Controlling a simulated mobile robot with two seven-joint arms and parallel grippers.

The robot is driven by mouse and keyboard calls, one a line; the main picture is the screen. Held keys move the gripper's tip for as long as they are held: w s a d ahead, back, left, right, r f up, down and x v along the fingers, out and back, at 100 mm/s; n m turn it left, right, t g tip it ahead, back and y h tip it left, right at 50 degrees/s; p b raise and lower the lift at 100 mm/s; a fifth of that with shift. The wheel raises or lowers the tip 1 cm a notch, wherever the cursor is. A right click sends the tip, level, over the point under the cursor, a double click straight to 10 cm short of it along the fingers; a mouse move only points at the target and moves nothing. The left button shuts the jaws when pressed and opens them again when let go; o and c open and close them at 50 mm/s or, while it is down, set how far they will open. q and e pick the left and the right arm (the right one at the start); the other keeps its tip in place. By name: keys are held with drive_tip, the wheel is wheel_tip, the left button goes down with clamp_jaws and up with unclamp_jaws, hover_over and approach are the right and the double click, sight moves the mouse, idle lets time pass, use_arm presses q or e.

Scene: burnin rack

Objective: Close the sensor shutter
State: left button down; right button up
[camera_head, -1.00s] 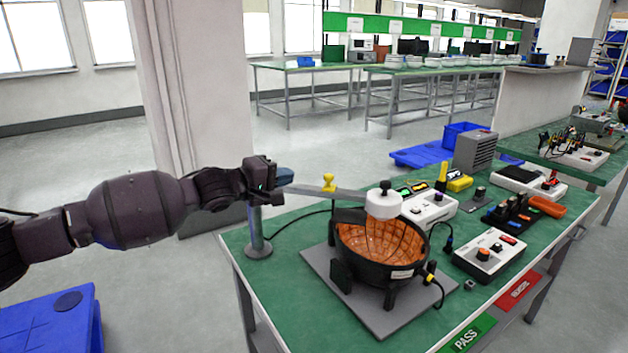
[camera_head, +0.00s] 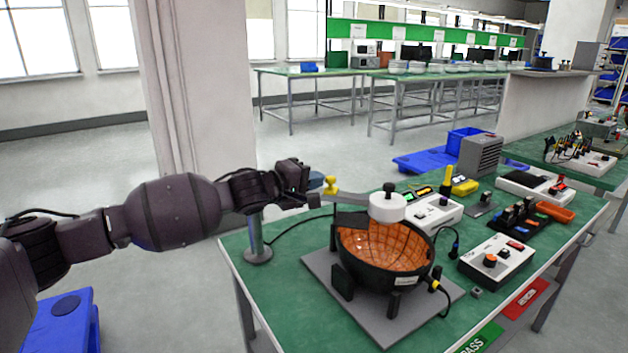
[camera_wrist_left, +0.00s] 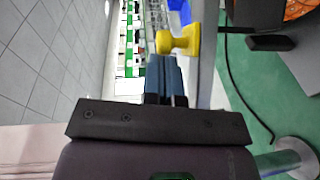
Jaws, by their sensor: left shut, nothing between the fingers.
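A black bowl (camera_head: 372,276) with an orange tiled inside stands on a grey plate on the green bench. A white cylindrical head (camera_head: 387,207) with a black knob sits over its back rim, at the end of a flat grey swing arm (camera_head: 355,200) from a post (camera_head: 257,240). A yellow knob (camera_head: 330,186) stands on that arm; it also shows in the left wrist view (camera_wrist_left: 180,42). My left gripper (camera_head: 321,182) is shut and empty, with blue fingertips (camera_wrist_left: 165,62) right beside the yellow knob; I cannot tell whether they touch. Which part is the sensor shutter is unclear.
A white control box (camera_head: 497,259) with an orange knob and another white box (camera_head: 433,212) stand right of the bowl. A thick pillar (camera_head: 205,110) rises behind my left arm. The bench's front left corner is clear.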

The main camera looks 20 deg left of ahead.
use_arm(q)
drive_tip(key=shift+d, duration=0.1)
drive_tip(key=d+p, duration=0.2)
drive_tip(key=d, duration=0.5)
drive_tip(key=shift+w+d+p, duration=0.15)
drive_tip(key=shift+w+p, duration=0.15)
drive_tip(key=shift+w, duration=0.05)
